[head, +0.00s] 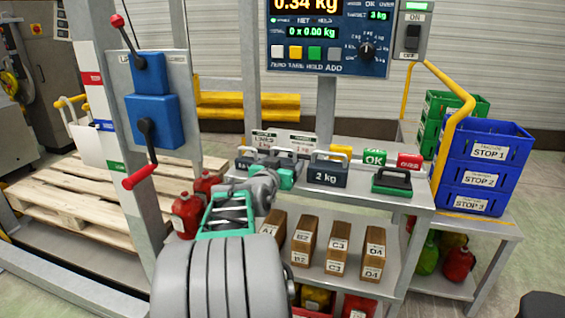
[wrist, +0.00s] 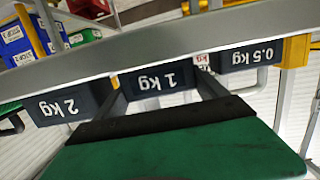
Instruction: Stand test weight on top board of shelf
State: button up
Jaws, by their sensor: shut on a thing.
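My gripper (head: 286,178) reaches over the front of the shelf's top board (head: 419,194). In the wrist view, which is upside down, its green finger with a black pad covers the handle top of the dark 1 kg weight (wrist: 162,80). The jaws are shut on that handle. The weight is upright at the board; I cannot tell whether its base touches. The 0.5 kg weight (wrist: 250,56) and 2 kg weight (wrist: 68,103) flank it. The 2 kg weight also shows in the head view (head: 327,174); my gripper mostly hides the 1 kg weight there.
A black-and-green object (head: 392,181) stands right of the 2 kg weight. Green OK (head: 374,157) and red (head: 409,161) blocks stand behind. Labelled wooden blocks (head: 338,247) fill the lower board. A scale display (head: 328,35) hangs above; blue crates (head: 484,167) stand right.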

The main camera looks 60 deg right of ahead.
jog(key=o, duration=1.6)
jog(key=shift+f, duration=0.1)
jog(key=o, duration=0.4)
